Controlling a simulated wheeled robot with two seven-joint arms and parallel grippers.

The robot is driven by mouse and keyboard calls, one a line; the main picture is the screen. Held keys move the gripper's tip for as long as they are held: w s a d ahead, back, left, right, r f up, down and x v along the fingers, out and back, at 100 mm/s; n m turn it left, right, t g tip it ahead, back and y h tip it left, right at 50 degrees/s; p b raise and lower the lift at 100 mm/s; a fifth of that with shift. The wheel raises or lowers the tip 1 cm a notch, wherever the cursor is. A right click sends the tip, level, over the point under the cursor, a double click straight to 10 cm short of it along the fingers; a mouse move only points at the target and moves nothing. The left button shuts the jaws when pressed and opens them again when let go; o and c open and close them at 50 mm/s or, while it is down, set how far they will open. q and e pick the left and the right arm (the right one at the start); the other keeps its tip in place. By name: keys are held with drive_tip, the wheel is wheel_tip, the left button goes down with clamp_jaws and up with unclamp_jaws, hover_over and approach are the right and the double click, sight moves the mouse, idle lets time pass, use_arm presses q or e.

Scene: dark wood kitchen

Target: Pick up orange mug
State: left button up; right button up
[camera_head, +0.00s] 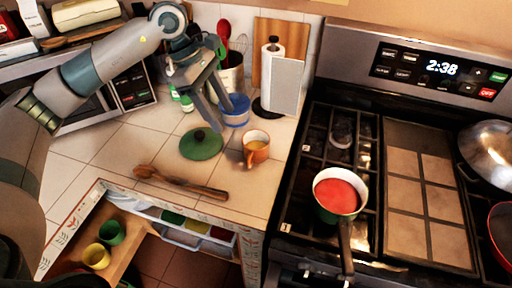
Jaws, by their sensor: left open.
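The orange mug (256,148) stands upright on the tiled counter, right of the green lid and left of the stove. Its inside looks yellowish. My left gripper (222,125) is open and empty, pointing down above the counter, behind and to the left of the mug, apart from it. In the picture its fingers overlap the blue container (236,110). My right gripper is not in view.
A green lid (201,144) and wooden spoons (180,183) lie on the counter near the mug. A paper towel holder (271,75) and utensil crock stand behind. A red-filled pan (338,193) sits on the stove. An open drawer (180,238) is below the counter.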

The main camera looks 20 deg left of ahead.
use_arm(q)
drive_tip(key=shift+f, duration=0.65)
drive_tip(key=p, duration=0.4)
approach(251, 165)
drive_tip(key=shift+d+f, duration=0.15)
drive_tip(key=shift+f, duration=0.5)
drive_tip(key=p+x, duration=0.2)
drive_tip(key=x, duration=0.3)
drive_tip(key=shift+d+r+p, duration=0.1)
drive_tip(key=shift+p, duration=0.2)
drive_tip(key=shift+d+f, duration=0.15)
drive_tip(key=shift+f, duration=0.25)
drive_tip(key=c, duration=1.3)
drive_tip(key=shift+w+r, duration=0.1)
drive_tip(key=shift+r, duration=0.25)
